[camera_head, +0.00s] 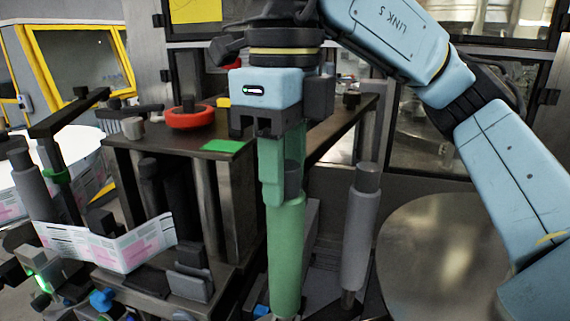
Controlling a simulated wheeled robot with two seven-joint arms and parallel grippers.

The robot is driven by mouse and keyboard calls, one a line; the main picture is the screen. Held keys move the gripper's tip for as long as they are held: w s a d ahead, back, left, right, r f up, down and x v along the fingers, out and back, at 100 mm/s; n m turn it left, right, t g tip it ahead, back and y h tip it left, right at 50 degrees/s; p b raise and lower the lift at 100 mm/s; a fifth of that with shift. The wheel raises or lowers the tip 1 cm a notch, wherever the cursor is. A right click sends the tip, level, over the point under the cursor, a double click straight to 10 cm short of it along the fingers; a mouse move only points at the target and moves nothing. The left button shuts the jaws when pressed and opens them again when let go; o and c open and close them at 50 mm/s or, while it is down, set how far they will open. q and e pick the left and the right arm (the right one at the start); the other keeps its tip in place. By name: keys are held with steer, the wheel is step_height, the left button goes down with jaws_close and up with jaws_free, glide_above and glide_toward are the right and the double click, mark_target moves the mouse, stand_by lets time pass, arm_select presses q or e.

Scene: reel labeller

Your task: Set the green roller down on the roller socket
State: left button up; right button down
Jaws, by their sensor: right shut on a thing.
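The green roller (286,255) stands about upright in the middle of the camera_head view. My right gripper (284,185) comes down from above, its arm entering from the upper right, and is shut on the top of the roller. The roller's lower end reaches the bottom edge of the picture. The roller socket cannot be made out, so I cannot tell whether the roller touches it. My left gripper is not in view.
A grey roller (359,235) stands close to the right. A dark metal table (165,140) with a red ring-shaped handwheel (191,117) is behind. A printed label strip (110,245) runs at the left. A round metal disc (440,250) lies at the right.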

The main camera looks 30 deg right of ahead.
steer(key=shift+w+r, duration=0.15)
steer(key=shift+r, duration=0.15)
steer(key=shift+f, duration=0.15)
steer(key=shift+f, duration=0.15)
steer(key=shift+s+r+p, duration=0.2)
steer(key=shift+r+p, duration=0.1)
steer(key=shift+r, duration=0.05)
stand_by(0.4)
